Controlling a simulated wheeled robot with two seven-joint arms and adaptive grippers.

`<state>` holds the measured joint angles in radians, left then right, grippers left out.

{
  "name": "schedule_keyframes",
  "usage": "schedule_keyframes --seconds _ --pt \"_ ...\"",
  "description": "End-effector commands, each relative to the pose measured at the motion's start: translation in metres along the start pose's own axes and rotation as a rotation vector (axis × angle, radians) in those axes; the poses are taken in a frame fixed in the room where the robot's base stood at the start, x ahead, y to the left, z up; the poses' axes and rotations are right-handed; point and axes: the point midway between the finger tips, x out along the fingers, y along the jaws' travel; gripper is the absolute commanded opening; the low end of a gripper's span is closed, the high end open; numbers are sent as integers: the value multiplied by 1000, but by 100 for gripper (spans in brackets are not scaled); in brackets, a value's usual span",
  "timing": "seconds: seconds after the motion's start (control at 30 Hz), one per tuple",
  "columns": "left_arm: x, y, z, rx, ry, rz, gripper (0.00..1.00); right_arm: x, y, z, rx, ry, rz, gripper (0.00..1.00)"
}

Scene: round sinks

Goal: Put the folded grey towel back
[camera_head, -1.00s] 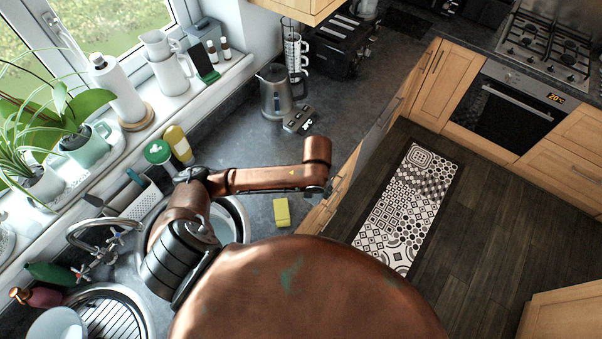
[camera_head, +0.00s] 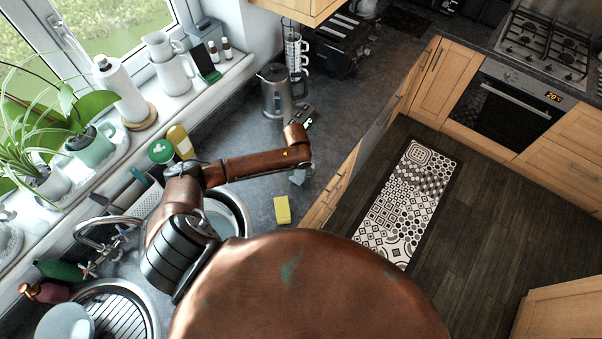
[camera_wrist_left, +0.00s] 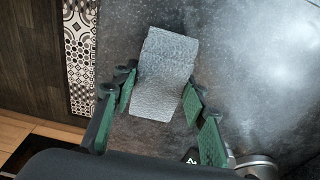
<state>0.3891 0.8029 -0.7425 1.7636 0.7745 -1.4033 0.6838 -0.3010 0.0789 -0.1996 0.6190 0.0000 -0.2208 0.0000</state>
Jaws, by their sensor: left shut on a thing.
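The folded grey towel (camera_wrist_left: 165,75) is between the green-padded fingers of my left gripper (camera_wrist_left: 160,97) in the left wrist view. The gripper is shut on it, and the towel's far end extends beyond the fingertips over the dark worktop. I cannot tell whether the towel touches the worktop. My right gripper is not in view.
A yellow sponge (camera_head: 282,210) lies on the worktop near my arm. A kettle (camera_head: 277,90) and a toaster (camera_head: 335,45) stand farther back. The round sink (camera_head: 237,207) is partly behind my arm. A patterned rug (camera_head: 408,205) lies on the floor beyond the worktop edge.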

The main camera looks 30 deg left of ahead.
Motion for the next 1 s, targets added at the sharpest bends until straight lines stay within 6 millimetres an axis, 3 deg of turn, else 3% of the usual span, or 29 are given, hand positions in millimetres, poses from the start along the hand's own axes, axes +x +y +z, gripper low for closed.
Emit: schedule_keyframes --seconds 0.23,0.63,0.67,0.9,1.0 --pt "30 -3 3 -1 0 -1 17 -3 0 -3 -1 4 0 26" --pt "36 -3 4 -1 -1 -1 17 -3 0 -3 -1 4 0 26" --pt "36 -3 4 -1 0 -1 40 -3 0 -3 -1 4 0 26" --pt "36 -3 4 -1 0 -1 57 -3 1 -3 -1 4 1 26" --pt "35 -3 4 -1 0 -1 57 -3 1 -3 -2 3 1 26"
